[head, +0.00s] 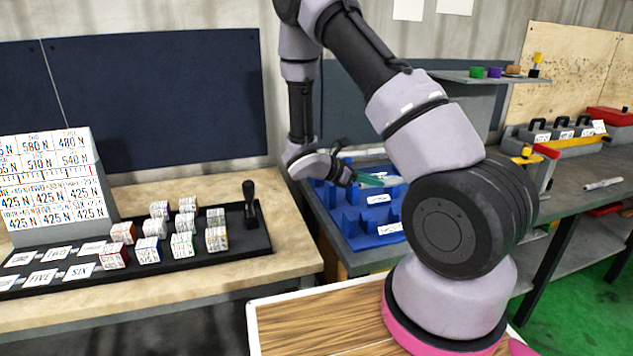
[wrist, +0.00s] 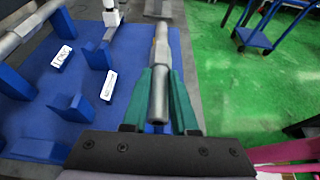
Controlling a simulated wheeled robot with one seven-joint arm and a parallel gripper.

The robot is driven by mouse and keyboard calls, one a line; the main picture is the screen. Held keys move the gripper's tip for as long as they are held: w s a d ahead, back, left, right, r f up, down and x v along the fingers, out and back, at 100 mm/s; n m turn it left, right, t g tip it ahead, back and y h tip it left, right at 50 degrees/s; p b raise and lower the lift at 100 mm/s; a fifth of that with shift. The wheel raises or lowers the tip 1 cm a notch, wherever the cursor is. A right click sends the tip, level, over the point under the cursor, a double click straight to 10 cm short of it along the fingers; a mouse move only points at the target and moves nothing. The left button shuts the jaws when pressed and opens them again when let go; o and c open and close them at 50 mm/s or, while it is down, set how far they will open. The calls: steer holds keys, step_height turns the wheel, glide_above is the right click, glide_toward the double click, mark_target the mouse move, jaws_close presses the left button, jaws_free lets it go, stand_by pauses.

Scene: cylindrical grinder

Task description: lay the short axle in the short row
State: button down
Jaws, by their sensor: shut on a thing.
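My gripper (wrist: 160,115) has green fingers shut on a grey stepped metal axle (wrist: 160,55), which points away from the wrist. The axle is over the right edge of the blue tray (wrist: 30,120) in the wrist view; its exact height cannot be told. The tray has upright blue rests and two white labels. One label (wrist: 62,57) seems to read LONG; the other label (wrist: 109,85), nearer the axle, is too small to read surely. In the head view my gripper (head: 370,180) is above the blue tray (head: 350,238), and my arm hides its right part.
Another grey axle (wrist: 28,28) lies across rests at the upper left of the wrist view. Green floor (wrist: 240,80) is right of the tray. In the head view, a black tray (head: 245,238) with several printed blocks stands left. A shelf (head: 460,77) is behind my arm.

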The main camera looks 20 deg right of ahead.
steer(key=w+a+n+t+y, duration=0.3)
steer(key=w+a+n+t, duration=0.4)
steer(key=w+a+t, duration=0.1)
steer(key=shift+w+a+r, duration=0.25)
steer(key=shift+w+a, duration=0.4)
steer(key=shift+a, duration=0.15)
steer(key=shift+f, duration=0.1)
steer(key=f, duration=0.1)
steer(key=s+f, duration=0.1)
steer(key=f, duration=0.3)
steer(key=shift+s+f, duration=0.25)
steer(key=shift+s, duration=0.1)
